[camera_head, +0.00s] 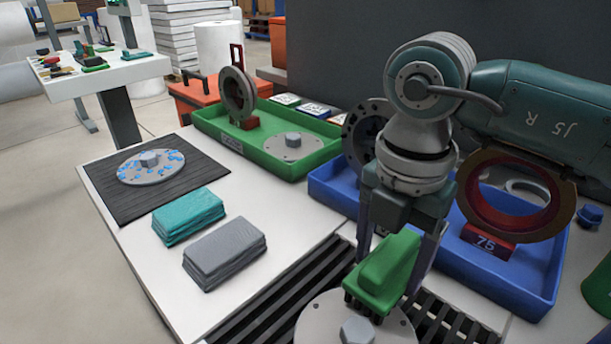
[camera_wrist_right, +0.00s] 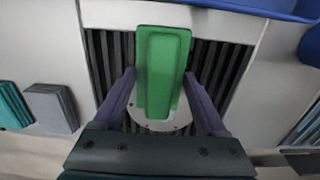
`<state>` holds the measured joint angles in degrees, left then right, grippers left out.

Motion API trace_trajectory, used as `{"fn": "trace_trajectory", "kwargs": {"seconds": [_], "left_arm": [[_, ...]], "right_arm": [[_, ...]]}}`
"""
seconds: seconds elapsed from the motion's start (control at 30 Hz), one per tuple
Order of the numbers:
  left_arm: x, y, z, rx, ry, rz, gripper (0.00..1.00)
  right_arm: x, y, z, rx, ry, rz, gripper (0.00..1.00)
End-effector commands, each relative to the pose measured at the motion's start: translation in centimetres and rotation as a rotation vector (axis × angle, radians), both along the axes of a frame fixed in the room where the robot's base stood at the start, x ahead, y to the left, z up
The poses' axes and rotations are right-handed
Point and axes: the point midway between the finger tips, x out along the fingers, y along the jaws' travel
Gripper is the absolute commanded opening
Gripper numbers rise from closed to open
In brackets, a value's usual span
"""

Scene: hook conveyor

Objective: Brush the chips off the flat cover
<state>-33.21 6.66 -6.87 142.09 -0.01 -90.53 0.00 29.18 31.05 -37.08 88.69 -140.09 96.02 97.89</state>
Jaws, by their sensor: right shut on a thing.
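A second grey disc (camera_head: 318,325) with a similar hub lies on the dark slatted grate at the front, partly cut off by the frame. My right gripper (camera_head: 393,262) is shut on a green brush (camera_head: 388,268), bristles down, above the far side of this second disc. The right wrist view also shows the brush (camera_wrist_right: 160,70) between the fingers. Whether the bristles touch the disc is unclear. My left gripper is out of view.
Teal cloths (camera_head: 188,215) and grey cloths (camera_head: 225,252) are stacked between the mat and the grate. A green tray (camera_head: 215,133) holds a ring and a disc at the back. A blue tray (camera_head: 540,290) with large rings stands at the right, behind my right arm.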

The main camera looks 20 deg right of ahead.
Motion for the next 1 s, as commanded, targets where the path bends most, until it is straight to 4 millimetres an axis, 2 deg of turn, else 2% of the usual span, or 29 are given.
{"fn": "trace_trajectory", "kwargs": {"seconds": [0.13, 0.67, 1.0], "left_arm": [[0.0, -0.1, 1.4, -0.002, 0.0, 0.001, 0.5], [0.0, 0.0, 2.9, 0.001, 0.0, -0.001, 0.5], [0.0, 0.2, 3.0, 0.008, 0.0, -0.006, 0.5]], "right_arm": [[-1.0, -0.5, 0.5, -0.001, 0.001, 0.0, 0.3], [-3.3, -1.4, 0.2, -0.001, 0.001, -0.001, 0.3], [-3.4, -1.4, 0.2, 0.0, -0.002, 0.0, 0.3]]}}
